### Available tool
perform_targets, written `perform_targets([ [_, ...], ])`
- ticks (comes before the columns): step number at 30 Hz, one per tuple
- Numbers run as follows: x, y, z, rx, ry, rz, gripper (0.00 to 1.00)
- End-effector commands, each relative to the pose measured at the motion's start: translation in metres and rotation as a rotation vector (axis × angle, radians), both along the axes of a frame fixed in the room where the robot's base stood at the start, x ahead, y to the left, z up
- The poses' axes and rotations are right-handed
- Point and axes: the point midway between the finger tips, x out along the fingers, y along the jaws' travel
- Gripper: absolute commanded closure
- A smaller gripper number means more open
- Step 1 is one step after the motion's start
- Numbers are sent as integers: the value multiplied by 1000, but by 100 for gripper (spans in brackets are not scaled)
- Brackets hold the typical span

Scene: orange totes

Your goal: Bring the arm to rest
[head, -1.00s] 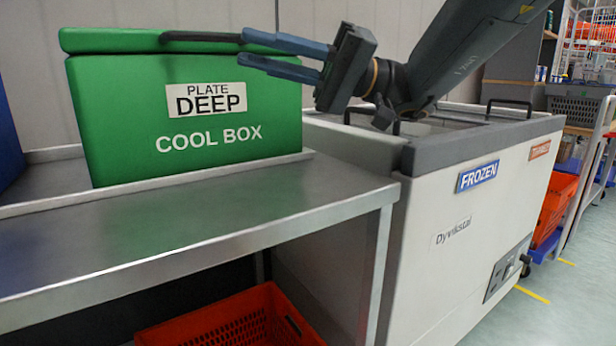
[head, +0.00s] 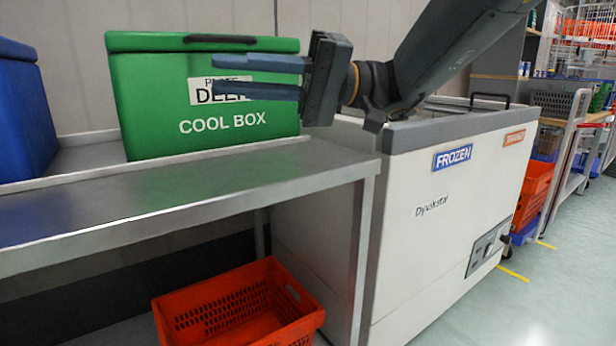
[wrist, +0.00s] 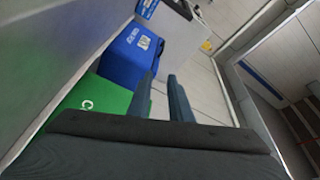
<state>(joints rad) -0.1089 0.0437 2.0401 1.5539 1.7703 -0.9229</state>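My gripper (head: 244,78) is open and empty in the head view. Its two blue-grey fingers point left, one above the other with a gap between them, in front of the upper part of the green cool box (head: 150,110). The fingers hide part of the box's label. The box stands lidded on the metal bench (head: 190,184). In the wrist view my gripper (wrist: 163,78) shows two parted fingers with nothing between them. The green box (wrist: 85,100) is below left there, and a blue box (wrist: 128,58) lies beyond.
The white freezer (head: 430,220) marked FROZEN stands right of the bench, under my arm. An orange tote (head: 240,305) sits below the bench. A blue box (head: 22,110) is at the left edge. Shelving and orange totes (head: 535,190) are at the far right, with clear floor (head: 560,290) in front.

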Motion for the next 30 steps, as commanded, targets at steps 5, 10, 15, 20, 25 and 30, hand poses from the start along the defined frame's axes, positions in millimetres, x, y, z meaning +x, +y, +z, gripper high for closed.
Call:
perform_targets([
  [5,-25,16,-36,-153,60,32,81],
  [10,-58,27,-86,-365,121,62,81],
  [15,-111,24,-166,-705,157,76,81],
  [20,-154,-10,-248,-1068,90,31,81],
  [25,-166,-42,-293,-1272,-28,-41,81],
  [30,-167,-64,-317,-1379,-148,-106,81],
])
